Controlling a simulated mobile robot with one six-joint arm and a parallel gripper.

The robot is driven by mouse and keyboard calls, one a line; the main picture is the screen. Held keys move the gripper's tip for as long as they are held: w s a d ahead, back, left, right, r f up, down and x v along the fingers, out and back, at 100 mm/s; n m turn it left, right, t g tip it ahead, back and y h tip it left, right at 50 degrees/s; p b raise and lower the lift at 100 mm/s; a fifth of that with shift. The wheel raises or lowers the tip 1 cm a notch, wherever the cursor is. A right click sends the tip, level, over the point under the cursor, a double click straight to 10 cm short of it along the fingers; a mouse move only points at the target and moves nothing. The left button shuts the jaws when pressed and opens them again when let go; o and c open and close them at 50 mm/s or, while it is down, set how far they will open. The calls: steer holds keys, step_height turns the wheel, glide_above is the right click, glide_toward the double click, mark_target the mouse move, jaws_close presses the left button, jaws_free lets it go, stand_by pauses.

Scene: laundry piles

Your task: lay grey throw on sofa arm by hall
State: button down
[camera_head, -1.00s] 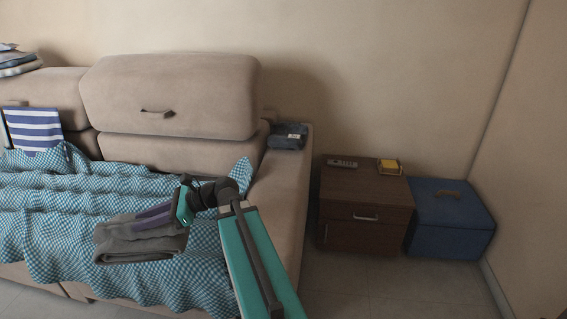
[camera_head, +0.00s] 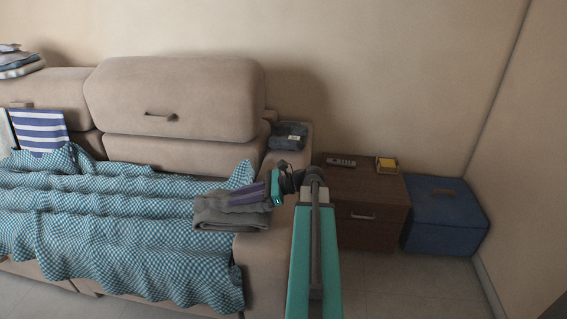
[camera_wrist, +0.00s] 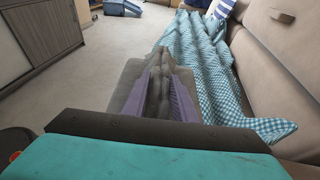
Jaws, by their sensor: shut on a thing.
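The folded grey throw (camera_head: 230,213) is held in my gripper (camera_head: 256,194), whose purple fingers are shut on it. In the head view the throw is above the front of the sofa, overlapping the checked blanket and the inner side of the right sofa arm (camera_head: 252,262). The throw also shows in the wrist view (camera_wrist: 158,85), between the two purple fingers. My arm covers part of the sofa arm. Whether the throw touches the sofa arm, I cannot tell.
A dark folded cloth (camera_head: 288,136) lies at the back of the right sofa arm. A teal checked blanket (camera_head: 120,225) covers the seat. A brown cabinet (camera_head: 375,212) with a remote and a yellow item stands right of the sofa, with a blue box (camera_head: 445,222) beside it.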

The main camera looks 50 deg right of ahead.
steer(key=s+d+r+m+t+h+p, duration=0.1)
steer(key=s+d+p, duration=0.5)
steer(key=s+d, duration=1)
steer(key=s+m+h, duration=0.1)
steer(key=s, duration=0.1)
steer(key=shift+s+r+t, duration=0.3)
steer(key=shift+s+r, duration=0.05)
steer(key=shift+r, duration=0.05)
steer(key=w+f, duration=0.1)
steer(key=w, duration=1.5)
steer(key=shift+f, duration=0.25)
steer(key=shift+f, duration=0.1)
steer(key=shift+f, duration=1.65)
steer(key=shift+f, duration=0.1)
